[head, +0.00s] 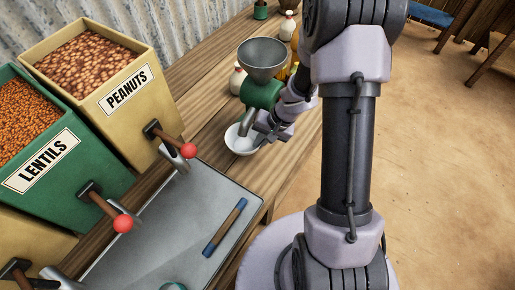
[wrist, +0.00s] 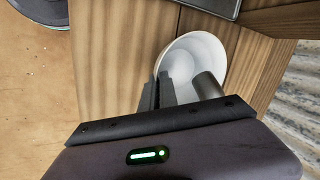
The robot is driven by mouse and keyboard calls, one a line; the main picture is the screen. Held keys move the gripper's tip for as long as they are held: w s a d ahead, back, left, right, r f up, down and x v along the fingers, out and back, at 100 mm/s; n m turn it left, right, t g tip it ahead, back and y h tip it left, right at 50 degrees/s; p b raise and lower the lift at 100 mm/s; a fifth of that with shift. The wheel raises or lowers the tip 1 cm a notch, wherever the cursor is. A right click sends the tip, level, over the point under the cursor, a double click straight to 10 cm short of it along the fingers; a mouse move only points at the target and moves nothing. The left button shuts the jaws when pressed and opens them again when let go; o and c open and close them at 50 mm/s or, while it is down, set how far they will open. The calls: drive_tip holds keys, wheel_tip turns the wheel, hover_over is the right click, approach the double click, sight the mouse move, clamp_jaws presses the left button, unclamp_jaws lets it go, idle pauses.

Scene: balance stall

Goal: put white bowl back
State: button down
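The white bowl (head: 240,146) stands upright on the wooden counter, below the spout of a green grinder (head: 262,93) with a grey funnel on top. In the wrist view the bowl (wrist: 205,50) is beyond my fingers, and its inside looks pale and empty where I can see it. My gripper (head: 262,131) is at the bowl's right side in the head view. In the wrist view my gripper (wrist: 160,92) has its two fingers close together on either side of the bowl's near rim, pinching it. The grey spout (wrist: 207,86) hangs over the bowl beside my fingers.
A peanuts bin (head: 90,70) and a lentils bin (head: 45,150) with red-knobbed levers stand at the left. A grey tray (head: 165,230) with a blue-ended stick (head: 225,227) lies in front. Bottles (head: 237,80) stand behind the grinder.

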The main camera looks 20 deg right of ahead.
drive_tip(key=b+x, duration=0.2)
drive_tip(key=b, duration=0.1)
drive_tip(key=b+x, duration=0.1)
drive_tip(key=x, duration=0.1)
drive_tip(key=shift+s+d+f+b, duration=0.2)
drive_tip(key=shift+d+f+b, duration=0.05)
drive_tip(key=shift+d+b, duration=0.05)
drive_tip(key=shift+r+p, duration=0.35)
drive_tip(key=shift+f, duration=0.15)
drive_tip(key=c, duration=1.6)
unclamp_jaws()
drive_tip(key=shift+c, duration=0.2)
drive_tip(key=p+v, duration=1)
drive_tip(key=v, duration=0.2)
